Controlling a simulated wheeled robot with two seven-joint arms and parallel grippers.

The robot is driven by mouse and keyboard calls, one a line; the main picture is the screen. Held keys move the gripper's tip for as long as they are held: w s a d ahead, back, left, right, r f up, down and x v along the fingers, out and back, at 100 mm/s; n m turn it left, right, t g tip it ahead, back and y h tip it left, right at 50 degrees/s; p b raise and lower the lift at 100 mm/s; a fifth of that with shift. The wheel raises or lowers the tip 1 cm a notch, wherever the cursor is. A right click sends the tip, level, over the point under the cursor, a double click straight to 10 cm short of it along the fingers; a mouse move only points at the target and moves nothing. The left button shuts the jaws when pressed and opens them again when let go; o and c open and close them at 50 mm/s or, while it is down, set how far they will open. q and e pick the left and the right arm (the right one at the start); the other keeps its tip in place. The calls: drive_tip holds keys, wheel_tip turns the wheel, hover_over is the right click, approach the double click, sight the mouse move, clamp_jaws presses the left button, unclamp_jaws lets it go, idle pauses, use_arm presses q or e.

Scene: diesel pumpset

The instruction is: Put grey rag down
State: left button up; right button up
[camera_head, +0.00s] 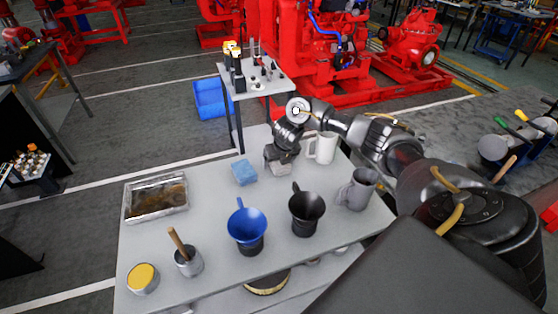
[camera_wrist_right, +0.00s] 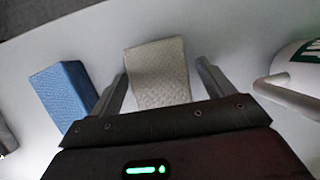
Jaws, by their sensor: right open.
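The grey rag (camera_wrist_right: 157,73) is a folded, light grey block of cloth. In the right wrist view it lies on the table between the two fingers of my right gripper (camera_wrist_right: 165,85), with a gap on either side. The gripper is open. In the head view my right gripper (camera_head: 279,165) points down at the back of the table (camera_head: 205,215), and the grey rag is mostly hidden behind it. My left gripper is in neither view.
A blue cloth block (camera_head: 244,172) lies left of my right gripper. A white mug (camera_head: 323,147) stands close on its right. A grey mug (camera_head: 358,188), black funnel (camera_head: 306,208), blue funnel (camera_head: 247,226) and metal tray (camera_head: 156,198) share the table.

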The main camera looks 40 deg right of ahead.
drive_tip(key=shift+r, duration=0.2)
drive_tip(key=shift+s+r, duration=0.1)
drive_tip(key=shift+r, duration=0.25)
drive_tip(key=p+v, duration=0.4)
drive_tip(key=v, duration=0.7)
